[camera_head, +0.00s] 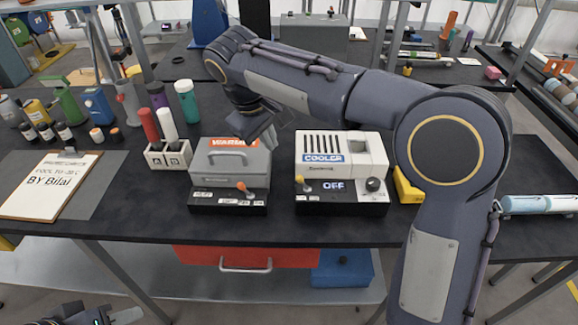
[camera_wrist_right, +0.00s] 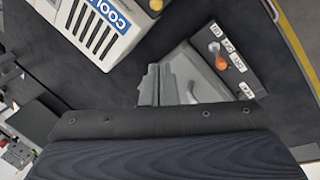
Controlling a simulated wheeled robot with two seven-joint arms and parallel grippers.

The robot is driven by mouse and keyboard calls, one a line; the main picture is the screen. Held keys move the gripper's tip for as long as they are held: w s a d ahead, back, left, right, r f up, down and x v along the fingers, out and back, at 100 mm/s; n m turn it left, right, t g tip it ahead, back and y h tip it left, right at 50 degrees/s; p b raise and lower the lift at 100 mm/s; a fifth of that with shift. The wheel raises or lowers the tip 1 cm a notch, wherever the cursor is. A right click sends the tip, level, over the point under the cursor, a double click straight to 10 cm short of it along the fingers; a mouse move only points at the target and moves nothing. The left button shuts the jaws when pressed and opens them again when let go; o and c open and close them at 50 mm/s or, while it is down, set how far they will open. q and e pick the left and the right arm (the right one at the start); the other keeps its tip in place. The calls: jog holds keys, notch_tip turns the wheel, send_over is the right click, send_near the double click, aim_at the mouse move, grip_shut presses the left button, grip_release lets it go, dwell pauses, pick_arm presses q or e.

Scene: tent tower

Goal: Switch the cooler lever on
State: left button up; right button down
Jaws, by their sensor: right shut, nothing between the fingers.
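The white cooler (camera_head: 372,146) stands on the black table in the head view, on a black base with a yellow-tipped lever (camera_head: 304,184) at its left and a black knob (camera_head: 374,184) at its right. Its display (camera_head: 333,186) reads OFF. Part of the cooler (camera_wrist_right: 82,42) shows at the top of the right wrist view. My right gripper (camera_head: 268,128) is above the grey warmer box, left of the cooler and apart from the lever. It is shut and empty, and its fingers also show in the wrist view (camera_wrist_right: 160,84). My left gripper (camera_head: 122,316) is low at the bottom-left edge, partly cut off.
The grey warmer (camera_head: 232,162) with an orange-tipped lever (camera_head: 241,187) stands left of the cooler. A rack (camera_head: 168,158) with red and white tubes is beside it. A clipboard (camera_head: 48,187), bottles and vials fill the left side. A yellow object (camera_head: 406,187) lies right of the cooler.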

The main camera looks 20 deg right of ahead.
aim_at(303, 183)
jog(key=x, duration=1)
jog(key=shift+b, duration=0.35)
jog(key=s, duration=0.1)
jog(key=s+d, duration=0.1)
jog(key=s+r, duration=0.1)
jog(key=shift+s+d+r, duration=0.1)
jog(key=shift+s+d, duration=0.15)
jog(key=shift+d, duration=0.05)
